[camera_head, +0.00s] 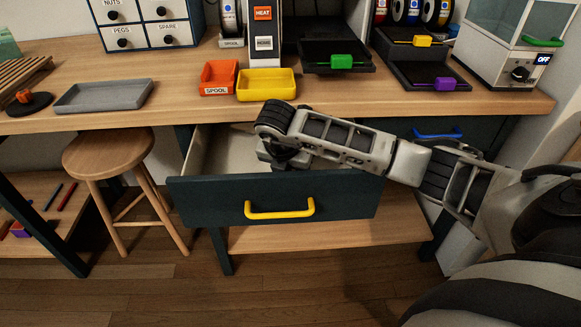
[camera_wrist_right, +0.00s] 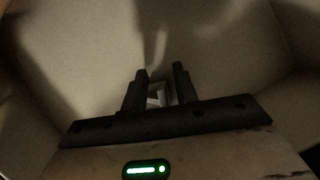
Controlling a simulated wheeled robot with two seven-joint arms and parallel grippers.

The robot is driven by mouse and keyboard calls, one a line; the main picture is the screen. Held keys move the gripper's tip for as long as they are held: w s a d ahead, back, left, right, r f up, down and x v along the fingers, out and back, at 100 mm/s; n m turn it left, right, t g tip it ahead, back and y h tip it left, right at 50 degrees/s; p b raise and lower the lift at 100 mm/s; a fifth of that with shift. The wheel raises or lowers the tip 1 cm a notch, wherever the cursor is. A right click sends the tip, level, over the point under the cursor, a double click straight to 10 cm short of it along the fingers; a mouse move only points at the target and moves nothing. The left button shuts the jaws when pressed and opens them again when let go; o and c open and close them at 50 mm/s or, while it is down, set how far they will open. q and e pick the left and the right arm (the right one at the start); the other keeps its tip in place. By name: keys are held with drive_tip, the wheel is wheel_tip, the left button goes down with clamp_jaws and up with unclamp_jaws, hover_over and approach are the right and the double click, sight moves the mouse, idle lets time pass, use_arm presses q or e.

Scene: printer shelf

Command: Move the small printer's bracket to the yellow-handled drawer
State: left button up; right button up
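The yellow-handled drawer (camera_head: 225,197) is pulled out below the bench, with its yellow handle (camera_head: 280,209) on the dark front. My right arm reaches over its front, and my right gripper (camera_wrist_right: 161,78) is down inside the drawer. In the right wrist view its two dark fingers stand a small gap apart. A small light-grey piece (camera_wrist_right: 157,95), which looks like the bracket, shows between the fingers near their base. I cannot tell whether they grip it or it lies below them. In the head view the fingertips are hidden. My left gripper is out of view.
On the bench stand an orange bin (camera_head: 218,76), a yellow bin (camera_head: 266,85) and a grey tray (camera_head: 103,95). Black trays with green (camera_head: 341,61) and purple (camera_head: 446,84) tabs stand at the back. A closed blue-handled drawer (camera_head: 438,133) is to the right, a stool (camera_head: 108,153) to the left.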

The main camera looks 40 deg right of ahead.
drive_tip(key=shift+r, duration=0.2)
drive_tip(key=shift+a+r, duration=0.15)
drive_tip(key=shift+r, duration=0.2)
use_arm(q)
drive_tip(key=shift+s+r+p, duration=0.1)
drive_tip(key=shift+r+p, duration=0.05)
drive_tip(key=shift+p, duration=0.6)
use_arm(e)
drive_tip(key=v, duration=1.1)
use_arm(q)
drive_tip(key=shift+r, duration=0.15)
use_arm(e)
drive_tip(key=shift+r, duration=0.1)
